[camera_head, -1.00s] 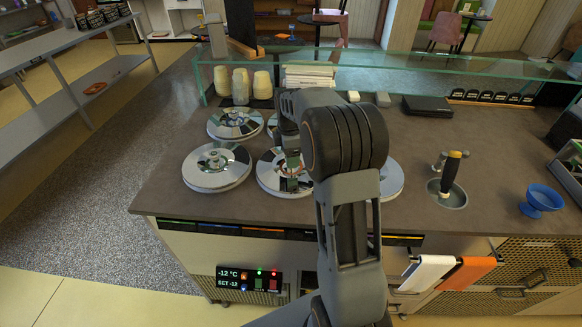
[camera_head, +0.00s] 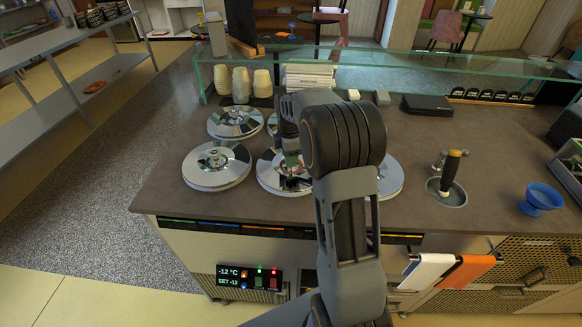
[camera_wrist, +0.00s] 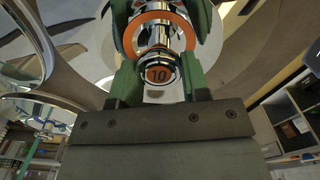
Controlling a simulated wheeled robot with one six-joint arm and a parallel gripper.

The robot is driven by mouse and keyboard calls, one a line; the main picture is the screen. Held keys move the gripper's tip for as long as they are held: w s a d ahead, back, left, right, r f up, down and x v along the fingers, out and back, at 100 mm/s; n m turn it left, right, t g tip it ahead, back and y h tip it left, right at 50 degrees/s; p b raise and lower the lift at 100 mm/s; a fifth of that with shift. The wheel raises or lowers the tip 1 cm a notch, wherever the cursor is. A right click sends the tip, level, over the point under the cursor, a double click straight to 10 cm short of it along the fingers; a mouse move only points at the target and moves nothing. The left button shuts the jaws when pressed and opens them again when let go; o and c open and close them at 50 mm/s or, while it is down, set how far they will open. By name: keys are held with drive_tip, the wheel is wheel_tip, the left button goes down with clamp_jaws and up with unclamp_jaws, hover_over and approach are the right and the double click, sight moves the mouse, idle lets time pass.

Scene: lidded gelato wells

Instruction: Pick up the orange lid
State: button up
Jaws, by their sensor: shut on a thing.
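The lid with the orange marking is a round mirror-like disc (camera_head: 268,180) at the front middle of the counter in the head view. In the wrist view its knob (camera_wrist: 158,75) shows an orange ring and the number 10. My gripper (camera_wrist: 158,40) has its green fingers on both sides of the knob, shut on it from above. In the head view my gripper (camera_head: 290,158) is over this lid, and my arm hides the lid's right part. I cannot tell whether the lid is clear of its well.
Similar lids stand close by: front left (camera_head: 216,166), back left (camera_head: 235,122), and right (camera_head: 390,178), partly behind my arm. Stacked cups (camera_head: 262,83) and a glass guard (camera_head: 420,62) are behind. A scoop in a well (camera_head: 447,192) and a blue bowl (camera_head: 541,200) are at right.

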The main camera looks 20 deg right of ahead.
clamp_jaws()
drive_tip(key=shift+r, duration=0.45)
wheel_tip(320, 180, up, 2)
drive_tip(key=shift+r, duration=0.15)
drive_tip(key=s+r+b, duration=0.3)
drive_tip(key=s+r, duration=0.6)
drive_tip(key=s, duration=0.5)
drive_tip(key=shift+a+r, duration=0.2)
drive_tip(key=shift+r, duration=0.2)
